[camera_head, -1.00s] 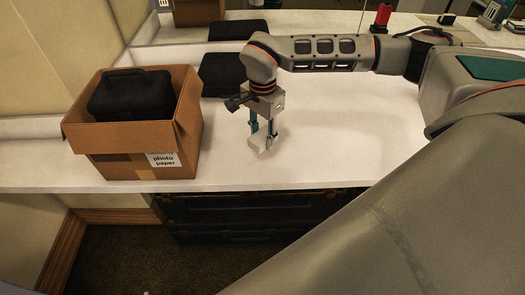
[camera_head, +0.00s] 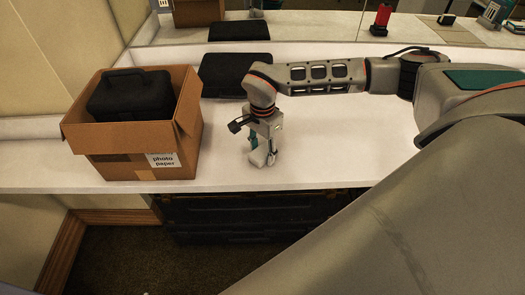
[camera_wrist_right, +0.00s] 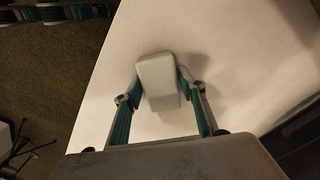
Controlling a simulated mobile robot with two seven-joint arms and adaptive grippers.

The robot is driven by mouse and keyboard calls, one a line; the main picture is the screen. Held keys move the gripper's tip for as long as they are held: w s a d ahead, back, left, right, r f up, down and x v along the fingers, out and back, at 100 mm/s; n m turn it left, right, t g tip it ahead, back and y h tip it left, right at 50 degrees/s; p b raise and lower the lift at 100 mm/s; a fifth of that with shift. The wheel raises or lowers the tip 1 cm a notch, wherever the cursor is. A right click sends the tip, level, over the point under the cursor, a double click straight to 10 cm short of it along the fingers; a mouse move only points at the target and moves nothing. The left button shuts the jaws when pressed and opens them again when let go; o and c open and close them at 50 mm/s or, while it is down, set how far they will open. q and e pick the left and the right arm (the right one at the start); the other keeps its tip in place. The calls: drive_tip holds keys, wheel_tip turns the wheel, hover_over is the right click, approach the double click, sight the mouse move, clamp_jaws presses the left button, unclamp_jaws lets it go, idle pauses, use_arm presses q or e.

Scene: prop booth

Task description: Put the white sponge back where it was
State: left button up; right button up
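The white sponge (camera_head: 258,158) is a small pale block low over the white counter, near its front edge. In the right wrist view the sponge (camera_wrist_right: 157,78) sits between the two fingers of my right gripper (camera_wrist_right: 161,84), with a fingertip against each side. My right gripper (camera_head: 265,153) points down and is shut on the sponge. A shadow lies close beside the sponge; I cannot tell whether its underside touches the counter. The fingers partly hide the sponge in the head view. My left gripper is not in view.
An open cardboard box (camera_head: 120,168) labelled "photo paper" holds a black case (camera_head: 130,93) on the left. A flat black case (camera_head: 222,88) lies behind my right gripper. A mirror runs along the back. The counter (camera_head: 345,150) right of the gripper is clear.

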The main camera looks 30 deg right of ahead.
sight(263, 151)
drive_tip(key=shift+o, duration=0.2)
wheel_tip(263, 151, up, 12)
idle(0.7)
idle(0.4)
